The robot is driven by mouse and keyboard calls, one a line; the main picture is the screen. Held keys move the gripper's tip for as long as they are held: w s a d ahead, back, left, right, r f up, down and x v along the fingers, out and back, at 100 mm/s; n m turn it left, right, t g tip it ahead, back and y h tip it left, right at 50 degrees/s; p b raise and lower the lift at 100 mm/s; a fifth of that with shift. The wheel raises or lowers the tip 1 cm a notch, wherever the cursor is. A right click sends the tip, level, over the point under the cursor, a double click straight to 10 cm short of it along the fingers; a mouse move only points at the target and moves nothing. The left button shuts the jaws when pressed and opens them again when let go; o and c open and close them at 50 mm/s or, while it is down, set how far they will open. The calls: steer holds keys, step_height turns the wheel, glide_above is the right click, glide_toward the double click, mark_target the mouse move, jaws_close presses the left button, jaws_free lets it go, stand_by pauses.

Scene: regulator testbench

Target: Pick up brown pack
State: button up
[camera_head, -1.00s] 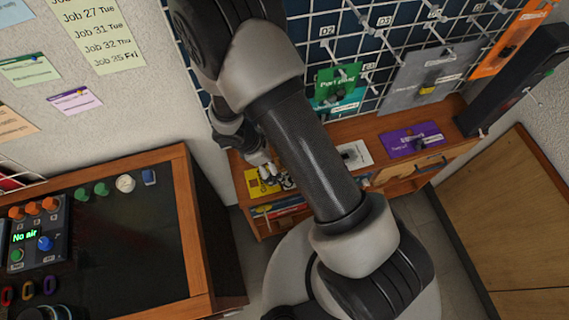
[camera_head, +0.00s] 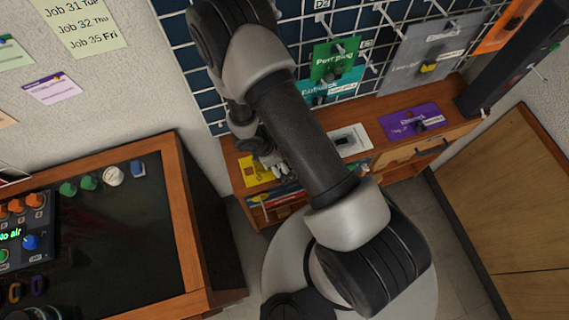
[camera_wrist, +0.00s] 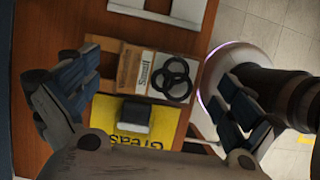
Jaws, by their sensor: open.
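The brown pack (camera_wrist: 132,70) lies flat on the wooden shelf in the wrist view. My gripper (camera_wrist: 160,92) is open and empty, with one finger to the left and one to the right of the packs. In the head view my gripper (camera_head: 268,160) is over the shelf near the yellow pack (camera_head: 251,172). I cannot make out the brown pack in that view.
A white card (camera_head: 350,141) and a purple pack (camera_head: 411,121) lie further right on the shelf (camera_head: 385,155). A wire grid with hanging packs stands behind it. A dark workbench (camera_head: 115,230) is at the left. In the wrist view, a pale rounded part is beside the right finger.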

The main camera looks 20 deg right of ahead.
steer(key=shift+d+f, duration=0.15)
steer(key=shift+f, duration=0.2)
steer(key=c, duration=0.8)
steer(key=shift+o, duration=0.2)
steer(key=shift+s+r, duration=0.1)
